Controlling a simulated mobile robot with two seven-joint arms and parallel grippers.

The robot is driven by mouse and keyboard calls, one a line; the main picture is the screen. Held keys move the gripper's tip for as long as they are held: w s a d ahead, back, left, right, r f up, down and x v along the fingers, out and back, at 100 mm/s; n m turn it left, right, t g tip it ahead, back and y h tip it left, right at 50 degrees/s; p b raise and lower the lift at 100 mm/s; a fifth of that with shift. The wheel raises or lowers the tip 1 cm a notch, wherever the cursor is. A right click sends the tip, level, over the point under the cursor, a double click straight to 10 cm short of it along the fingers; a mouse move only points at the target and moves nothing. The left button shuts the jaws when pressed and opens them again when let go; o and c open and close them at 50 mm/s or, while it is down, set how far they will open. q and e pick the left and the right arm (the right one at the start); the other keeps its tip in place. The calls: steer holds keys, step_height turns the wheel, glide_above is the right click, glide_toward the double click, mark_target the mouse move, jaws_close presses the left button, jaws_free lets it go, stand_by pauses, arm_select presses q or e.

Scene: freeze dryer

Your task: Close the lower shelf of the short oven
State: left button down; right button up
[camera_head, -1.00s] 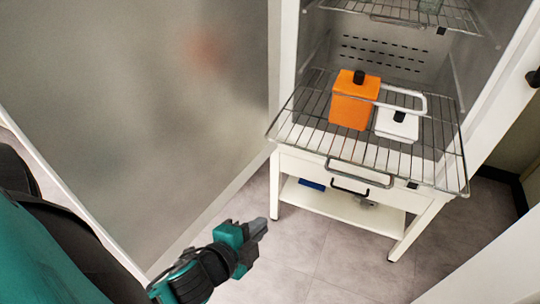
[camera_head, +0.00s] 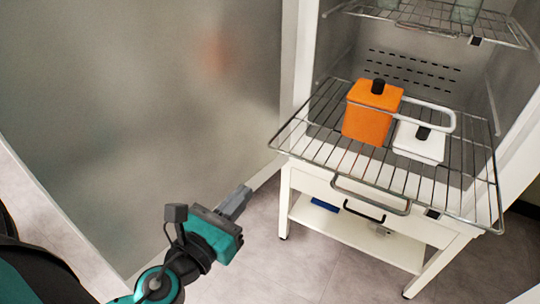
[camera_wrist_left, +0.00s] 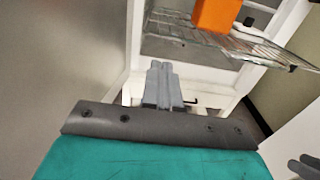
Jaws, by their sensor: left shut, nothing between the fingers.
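The lower shelf (camera_head: 345,157) of the oven (camera_head: 302,80) is a wire rack pulled out past the cabinet front. A wire handle (camera_head: 372,205) hangs at its front edge. An orange box (camera_head: 370,118) with a black knob and a white box (camera_head: 416,148) with a black knob stand on it. My left gripper (camera_head: 236,198) is shut and empty, left of the shelf's front left corner and apart from it. In the left wrist view its fingers (camera_wrist_left: 163,82) are together, with the shelf (camera_wrist_left: 185,33) beyond.
An upper wire shelf (camera_head: 440,22) sits inside the chamber with glassware on it. A large frosted door panel (camera_head: 140,110) stands open at the left, close to my left arm. A drawer handle (camera_head: 358,211) and a low stand shelf (camera_head: 350,231) are below. Grey floor lies clear in front.

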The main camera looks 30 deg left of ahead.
arm_select(q)
steer(key=w+p, duration=0.4)
steer(key=w, duration=0.7)
steer(key=shift+w, duration=0.25)
arm_select(e)
steer(key=shift+s+d+r+h, duration=0.2)
steer(key=shift+s+d+r, duration=0.15)
steer(key=shift+d, duration=0.2)
steer(key=shift+s+d+r+h, duration=0.2)
steer(key=shift+s+d+r, duration=0.05)
steer(key=shift+d+r, duration=0.25)
